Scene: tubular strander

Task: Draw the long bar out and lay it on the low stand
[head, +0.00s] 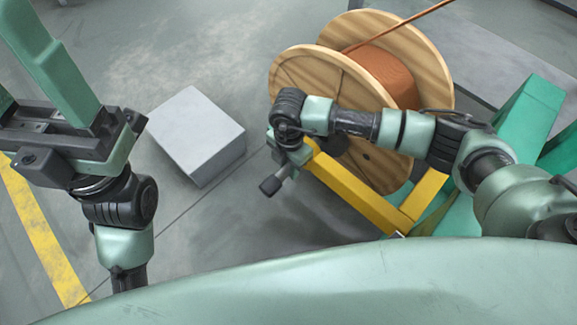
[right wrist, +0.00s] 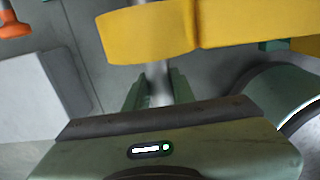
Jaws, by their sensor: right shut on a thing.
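A grey metal bar (right wrist: 158,84) runs between the two fingers of my right gripper (right wrist: 156,92) in the right wrist view. That gripper is shut on it. In the head view my right gripper (head: 296,156) is beside the front end of the yellow frame. A dark cylinder end (head: 271,186) sticks out below it; I cannot tell whether it belongs to the bar. Most of the bar's length is hidden. A low grey block (head: 195,135), likely the low stand, is on the floor left of the reel. My left gripper (head: 35,85) is open and empty at the left.
A wooden reel (head: 305,85) with copper-coloured wire (head: 385,75) stands behind the yellow frame (head: 350,190). The frame also crosses the right wrist view (right wrist: 150,32). Green beams (head: 530,115) stand at the right. Floor between block and reel is clear.

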